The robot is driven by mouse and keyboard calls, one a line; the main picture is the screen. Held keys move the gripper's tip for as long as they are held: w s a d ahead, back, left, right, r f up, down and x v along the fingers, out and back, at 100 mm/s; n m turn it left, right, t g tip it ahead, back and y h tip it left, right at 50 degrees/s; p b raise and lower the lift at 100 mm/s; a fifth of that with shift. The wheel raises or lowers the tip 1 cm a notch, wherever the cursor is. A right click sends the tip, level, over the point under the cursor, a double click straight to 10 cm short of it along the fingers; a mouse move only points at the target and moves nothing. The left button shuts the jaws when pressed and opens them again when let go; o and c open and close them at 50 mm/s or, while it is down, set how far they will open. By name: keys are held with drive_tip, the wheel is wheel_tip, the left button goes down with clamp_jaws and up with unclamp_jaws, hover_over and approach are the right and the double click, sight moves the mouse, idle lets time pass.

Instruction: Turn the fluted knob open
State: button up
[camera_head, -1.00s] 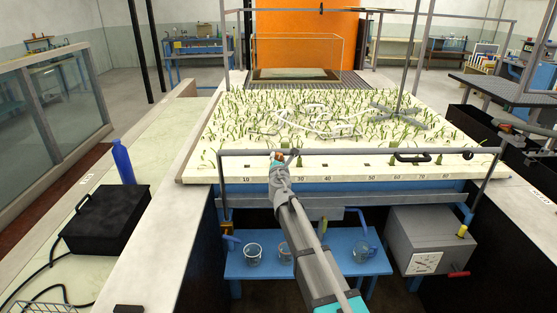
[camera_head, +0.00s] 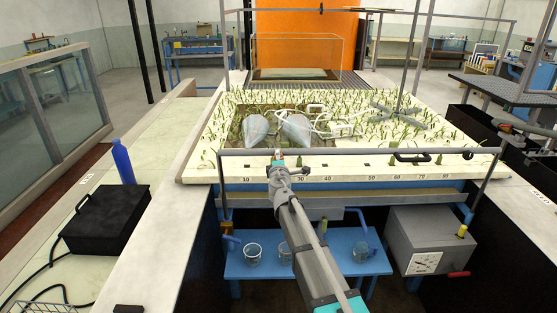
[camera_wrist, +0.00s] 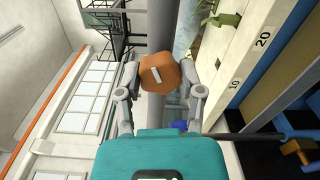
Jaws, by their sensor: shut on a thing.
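The fluted knob (camera_wrist: 161,74) is orange-brown with a short white bar on its face, tilted in the wrist view. It sits in front of a grey pipe (camera_wrist: 160,25). My gripper (camera_wrist: 160,88) is shut on the knob, one finger on each side. In the head view my gripper (camera_head: 279,163) is at the front edge of the plant bed, by the grey rail (camera_head: 365,151). The knob is mostly hidden by my gripper there.
The pale bed (camera_head: 345,172) carries many green shoots and a number scale. Two bluish-grey tapered shapes (camera_head: 296,130) lie over a brown patch at its left. A blue bench (camera_head: 310,265) with glass beakers and a grey box with a dial (camera_head: 425,240) stand below.

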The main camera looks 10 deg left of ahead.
drive_tip(key=m, duration=0.4)
idle(0.5)
drive_tip(key=o, duration=1.2)
drive_tip(key=shift+c, duration=0.2)
drive_tip(key=shift+s, duration=0.1)
drive_tip(key=v, duration=1.1)
drive_tip(key=shift+s+d, duration=0.2)
drive_tip(key=shift+s, duration=0.2)
